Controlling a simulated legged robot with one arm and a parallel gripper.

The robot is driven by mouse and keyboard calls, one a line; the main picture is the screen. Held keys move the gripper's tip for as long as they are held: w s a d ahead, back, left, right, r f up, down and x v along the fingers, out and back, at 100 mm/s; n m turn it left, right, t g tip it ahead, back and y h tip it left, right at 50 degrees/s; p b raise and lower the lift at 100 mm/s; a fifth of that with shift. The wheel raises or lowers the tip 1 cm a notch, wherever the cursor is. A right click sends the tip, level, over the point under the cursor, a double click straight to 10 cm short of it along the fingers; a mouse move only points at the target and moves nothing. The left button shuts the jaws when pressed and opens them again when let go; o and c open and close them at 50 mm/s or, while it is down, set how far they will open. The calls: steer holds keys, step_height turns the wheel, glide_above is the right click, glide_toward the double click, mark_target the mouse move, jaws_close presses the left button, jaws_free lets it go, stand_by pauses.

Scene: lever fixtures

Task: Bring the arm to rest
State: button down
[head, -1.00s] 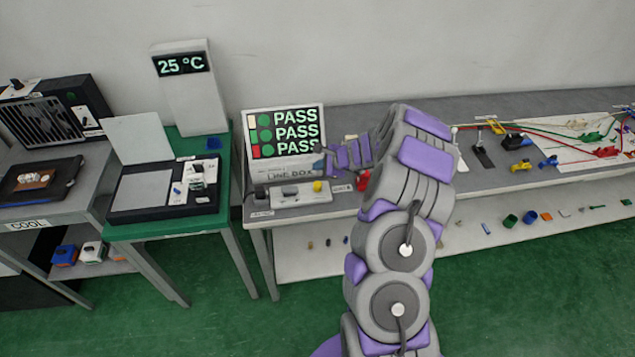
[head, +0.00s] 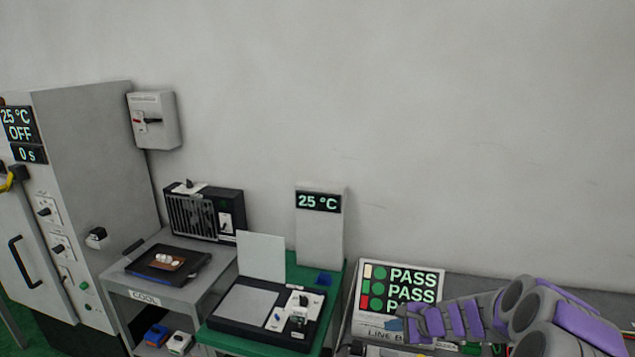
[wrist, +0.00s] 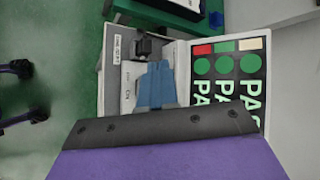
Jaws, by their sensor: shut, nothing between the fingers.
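My arm, grey with purple pads, reaches in from the lower right of the head view. My gripper (head: 404,322) is at its left end, in front of the line box (head: 366,318). The line box's screen (head: 402,284) reads PASS on three rows, each with a green dot. In the wrist view my gripper's blue fingers (wrist: 156,86) are together with nothing between them. They point over the line box's panel (wrist: 113,75), where a dark switch block (wrist: 143,47) shows. The screen (wrist: 226,75) stands beside them. I cannot tell the gap between fingers and panel.
A green table (head: 337,277) holds a flat black device (head: 258,332) with a raised lid and a 25 °C display (head: 318,202). A grey COOL cart (head: 117,280) stands left of it.

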steer(key=s+a+r+n+g, duration=0.3)
steer(key=s+a+r+n, duration=0.25)
steer(key=s+a, duration=0.35)
steer(key=s+a+r+n+g, duration=0.3)
steer(key=s+a+r+n, duration=0.25)
steer(key=s, duration=0.65)
steer(key=s+d+r+n+g+h, duration=0.1)
steer(key=s+d+n+h, duration=0.1)
steer(key=s, duration=1)
steer(key=s+d+n+g+h, duration=0.1)
steer(key=s+d+n+h, duration=0.2)
steer(key=s, duration=1)
steer(key=shift+d+r+n+g+h, duration=0.3)
steer(key=shift+d+r+g+h, duration=0.1)
steer(key=shift+d+h, duration=0.55)
